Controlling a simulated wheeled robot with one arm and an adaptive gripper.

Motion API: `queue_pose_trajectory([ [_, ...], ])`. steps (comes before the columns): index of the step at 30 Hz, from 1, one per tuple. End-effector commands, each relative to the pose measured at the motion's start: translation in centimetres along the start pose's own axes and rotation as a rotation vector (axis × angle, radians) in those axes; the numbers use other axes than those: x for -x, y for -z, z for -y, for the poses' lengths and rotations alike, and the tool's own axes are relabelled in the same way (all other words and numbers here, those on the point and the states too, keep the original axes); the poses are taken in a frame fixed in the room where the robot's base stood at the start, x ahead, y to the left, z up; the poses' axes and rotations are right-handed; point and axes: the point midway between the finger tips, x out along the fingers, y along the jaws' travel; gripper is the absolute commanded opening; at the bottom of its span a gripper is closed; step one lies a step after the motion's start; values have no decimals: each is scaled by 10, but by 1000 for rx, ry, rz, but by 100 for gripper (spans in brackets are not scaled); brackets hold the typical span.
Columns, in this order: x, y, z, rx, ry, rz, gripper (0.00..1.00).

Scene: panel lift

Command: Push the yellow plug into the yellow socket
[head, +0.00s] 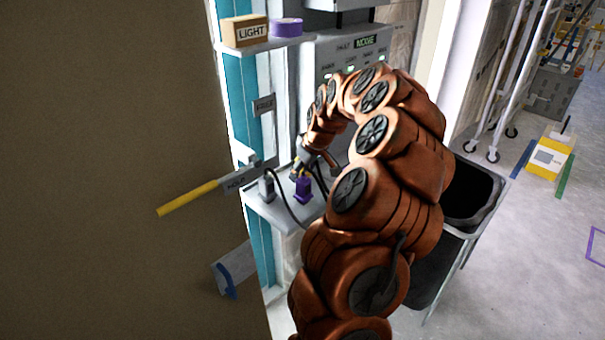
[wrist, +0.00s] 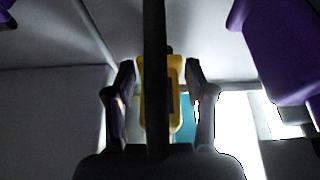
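The yellow plug (wrist: 176,95) is between the two fingers of my gripper (wrist: 160,92) in the wrist view. The fingers are drawn in to about its width and appear shut on it, though thin dark gaps show at its sides. A dark cable runs down in front of it and hides its middle. In the head view my gripper (head: 304,160) is low over the white shelf, and only a small yellow patch of the plug (head: 294,172) shows, beside the purple plug (head: 303,189). I cannot make out the yellow socket in either view.
A grey plug (head: 266,186) with a black cable stands left of the purple one on the white shelf (head: 282,213). A yellow-ended lever (head: 188,198) sticks out left. The grey panel (head: 345,48) rises behind; a black bin (head: 470,195) stands right.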

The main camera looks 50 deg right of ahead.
Motion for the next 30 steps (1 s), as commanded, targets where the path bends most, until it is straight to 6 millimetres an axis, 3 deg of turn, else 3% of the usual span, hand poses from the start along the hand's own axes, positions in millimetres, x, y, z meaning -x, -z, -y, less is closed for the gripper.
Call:
queue_pose_trajectory([
  [1,0,0,0,0,0,0,46],
  [11,0,0,0,0,0,0,12],
  [22,8,4,-1,0,-2,-3,12],
  [30,50,22,0,1,-2,-4,12],
])
